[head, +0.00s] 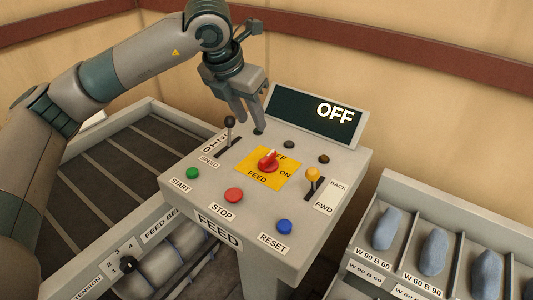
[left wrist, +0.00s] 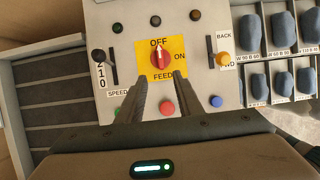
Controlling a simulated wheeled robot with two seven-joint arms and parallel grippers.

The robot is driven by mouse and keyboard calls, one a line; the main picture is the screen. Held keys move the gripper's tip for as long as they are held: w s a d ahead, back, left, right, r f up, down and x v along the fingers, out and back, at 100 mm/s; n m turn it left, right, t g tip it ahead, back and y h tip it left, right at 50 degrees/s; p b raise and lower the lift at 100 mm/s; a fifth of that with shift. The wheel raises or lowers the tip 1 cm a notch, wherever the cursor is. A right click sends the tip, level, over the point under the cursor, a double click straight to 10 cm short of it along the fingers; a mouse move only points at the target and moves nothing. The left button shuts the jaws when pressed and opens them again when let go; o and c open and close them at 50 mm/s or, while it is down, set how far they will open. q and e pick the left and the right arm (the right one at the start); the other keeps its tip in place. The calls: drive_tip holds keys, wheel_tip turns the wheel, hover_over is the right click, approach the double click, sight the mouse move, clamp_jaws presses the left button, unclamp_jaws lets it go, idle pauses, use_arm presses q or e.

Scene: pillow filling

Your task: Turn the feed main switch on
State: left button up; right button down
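The feed main switch is a red rotary knob (head: 268,161) on a yellow plate (head: 253,173) marked OFF, ON and FEED, on top of the grey FEED console (head: 210,196). In the left wrist view the knob (left wrist: 159,56) has its white mark toward OFF. The display (head: 315,116) behind it reads OFF. My left gripper (head: 251,126) hangs over the back of the console, fingers pointing down. In the left wrist view its fingers (left wrist: 159,77) are apart with nothing between them; the knob shows beyond the tips, not gripped. My right gripper is not in view.
A black speed lever (head: 229,124) and a yellow-orange BACK/FWD lever (head: 312,174) stand up on either side of the plate. Green (head: 192,174), red (head: 234,195) and blue (head: 284,227) buttons line the front. A rack (head: 386,185) of blue-grey pillows is at right.

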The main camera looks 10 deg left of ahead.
sight(267, 156)
use_arm(q)
drive_tip(key=p+x, duration=0.6)
drive_tip(key=x, duration=0.9)
drive_tip(key=shift+w+f, duration=0.1)
drive_tip(key=shift+f, duration=0.3)
drive_tip(key=shift+w+d+f+p, duration=0.1)
drive_tip(key=shift+w+f+p, duration=0.15)
drive_tip(key=shift+f, duration=0.4)
clamp_jaws()
